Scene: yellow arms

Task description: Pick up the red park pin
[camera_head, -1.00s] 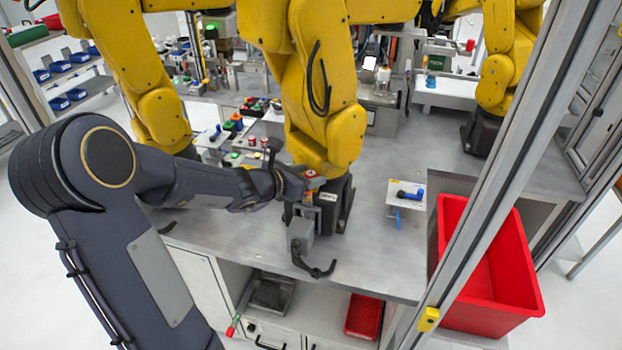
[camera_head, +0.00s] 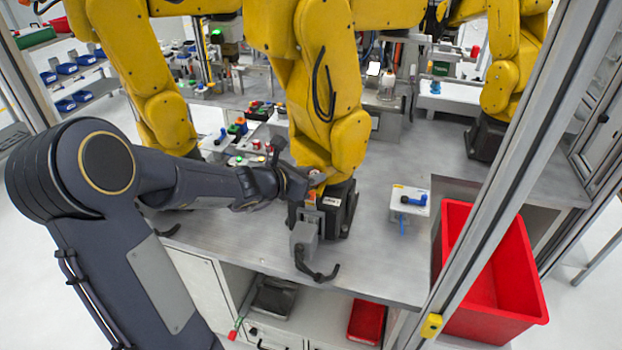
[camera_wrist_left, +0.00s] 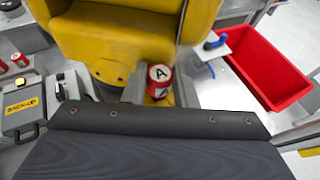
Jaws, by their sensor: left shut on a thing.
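In the left wrist view a red cylindrical pin (camera_wrist_left: 158,80) with a white top marked with a black "A" sits between the fingers of my left gripper (camera_wrist_left: 160,92). The fingers are shut on its sides. The yellow arm rises right behind it. In the head view my left gripper (camera_head: 303,183) is at the foot of the middle yellow arm (camera_head: 327,130), above the metal table. The pin is mostly hidden there. My right gripper is in neither view.
A small stand with a blue handle (camera_head: 410,200) is to the right. A red bin (camera_head: 490,280) is further right. Bare table (camera_head: 375,260) lies between.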

